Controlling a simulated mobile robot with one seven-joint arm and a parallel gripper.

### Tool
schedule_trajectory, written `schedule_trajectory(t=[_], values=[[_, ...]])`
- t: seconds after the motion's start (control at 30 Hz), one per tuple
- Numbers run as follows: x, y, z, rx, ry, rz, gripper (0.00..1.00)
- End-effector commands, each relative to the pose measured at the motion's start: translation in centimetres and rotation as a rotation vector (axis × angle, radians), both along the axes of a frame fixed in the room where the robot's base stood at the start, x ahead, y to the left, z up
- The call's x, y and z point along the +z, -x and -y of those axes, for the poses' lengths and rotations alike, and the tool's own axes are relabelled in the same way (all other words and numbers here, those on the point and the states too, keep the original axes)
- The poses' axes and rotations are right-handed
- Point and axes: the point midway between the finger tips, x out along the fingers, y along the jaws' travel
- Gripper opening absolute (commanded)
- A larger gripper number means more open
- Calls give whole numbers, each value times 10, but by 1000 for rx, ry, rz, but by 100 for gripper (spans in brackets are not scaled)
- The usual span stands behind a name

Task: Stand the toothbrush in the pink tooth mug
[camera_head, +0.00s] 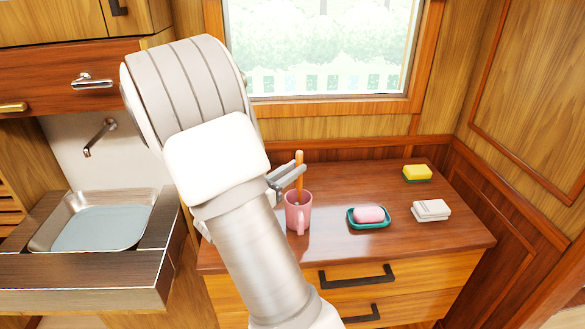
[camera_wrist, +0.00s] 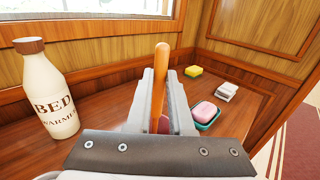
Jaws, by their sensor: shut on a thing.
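The orange-handled toothbrush (camera_head: 299,172) stands nearly upright in the head view, its lower end inside the mouth of the pink tooth mug (camera_head: 298,218). The mug stands upright on the wooden counter, its handle facing the front. My gripper (camera_head: 282,178) is shut on the toothbrush just above the mug's rim. In the wrist view the toothbrush (camera_wrist: 159,85) rises between the two fingers of my gripper (camera_wrist: 160,105). The mug is almost wholly hidden there by the gripper. Whether the brush touches the mug's bottom cannot be seen.
A teal dish (camera_head: 352,221) with pink soap (camera_head: 369,214) lies right of the mug. A yellow-green sponge (camera_head: 417,172) and small white stack (camera_head: 431,210) lie farther right. A cream bottle (camera_wrist: 49,95) marked "BED WARMER" stands left in the wrist view. A sink (camera_head: 60,238) is at left.

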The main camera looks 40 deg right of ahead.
Motion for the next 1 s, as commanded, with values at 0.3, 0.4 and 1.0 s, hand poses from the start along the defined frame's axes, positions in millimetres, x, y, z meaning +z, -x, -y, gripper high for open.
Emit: schedule_trajectory(t=[0.3,0.4,1.0], values=[[-2,0,0,0,0,0,0],[-2,0,0,0,0,0,34],[-1,3,-18,4,0,0,55]])
